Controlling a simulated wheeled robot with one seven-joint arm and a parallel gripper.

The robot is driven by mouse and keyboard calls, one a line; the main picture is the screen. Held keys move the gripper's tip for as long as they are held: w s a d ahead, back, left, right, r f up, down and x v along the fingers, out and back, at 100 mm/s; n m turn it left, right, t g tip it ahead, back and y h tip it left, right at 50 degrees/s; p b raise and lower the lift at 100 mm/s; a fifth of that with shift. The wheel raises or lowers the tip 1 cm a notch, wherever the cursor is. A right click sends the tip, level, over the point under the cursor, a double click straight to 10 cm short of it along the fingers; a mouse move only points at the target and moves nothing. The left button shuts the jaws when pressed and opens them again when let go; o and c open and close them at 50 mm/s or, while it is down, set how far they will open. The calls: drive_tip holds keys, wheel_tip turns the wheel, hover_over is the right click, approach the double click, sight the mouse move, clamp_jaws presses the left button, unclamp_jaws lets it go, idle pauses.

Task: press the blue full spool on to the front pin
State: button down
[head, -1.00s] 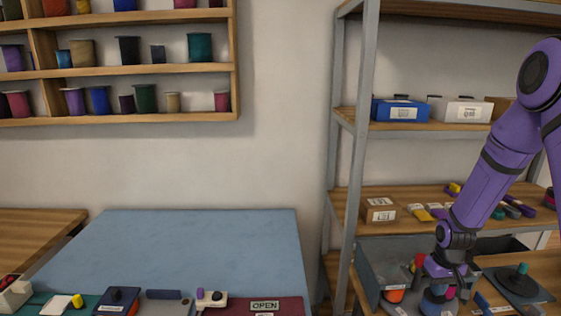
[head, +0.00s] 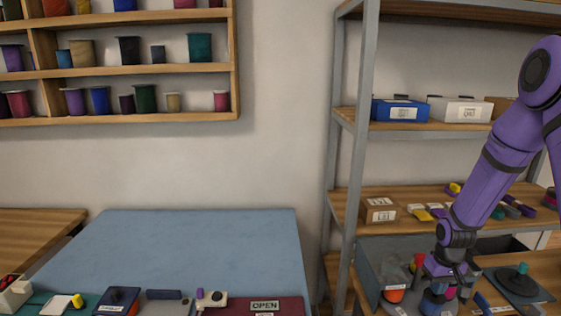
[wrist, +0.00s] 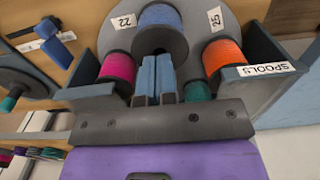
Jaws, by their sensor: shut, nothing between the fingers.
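My gripper (wrist: 156,78) is shut and empty, its two fingertips together in the middle of the wrist view. Just beyond the tips is a blue spool (wrist: 160,18) with a dark grey flange, on a round grey plate (wrist: 196,12). I cannot tell whether the tips touch the flange. Any pin under the spool is hidden. In the head view my gripper (head: 449,284) is low at the right, over the spools, and the blue spool (head: 432,305) shows partly below it.
A magenta spool (wrist: 117,66) stands left of the fingers, an orange spool (wrist: 224,54) right, and a partly hidden teal spool (wrist: 197,91) close by. A grey bin wall labelled SPOOLS (wrist: 262,70) is at the right. A dark plate with a teal-tipped post (head: 522,269) lies at the far right.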

wheel_tip(320, 180, up, 7)
drive_tip(key=shift+f, duration=0.15)
idle(0.7)
drive_tip(key=s+a+r+t, duration=0.1)
drive_tip(key=s+a+r, duration=0.15)
drive_tip(key=r, duration=0.45)
drive_tip(key=s+a+r+t+h, duration=0.1)
drive_tip(key=s+a+r, duration=0.15)
drive_tip(key=r, duration=0.45)
drive_tip(key=s+a+r, duration=0.2)
drive_tip(key=s+r, duration=0.2)
drive_tip(key=r, duration=0.4)
drive_tip(key=s+a+r+t, duration=0.1)
drive_tip(key=s+a+r, duration=0.1)
drive_tip(key=s, duration=0.4)
drive_tip(key=s+a+r+t, duration=0.1)
drive_tip(key=s+a+r, duration=0.1)
drive_tip(key=s+r, duration=0.2)
drive_tip(key=s+a+r+t+y, duration=0.1)
drive_tip(key=s+a+r, duration=0.1)
drive_tip(key=s, duration=0.5)
drive_tip(key=shift+s+r, duration=0.3)
drive_tip(key=shift+r, duration=0.35)
drive_tip(key=shift+w, duration=0.15)
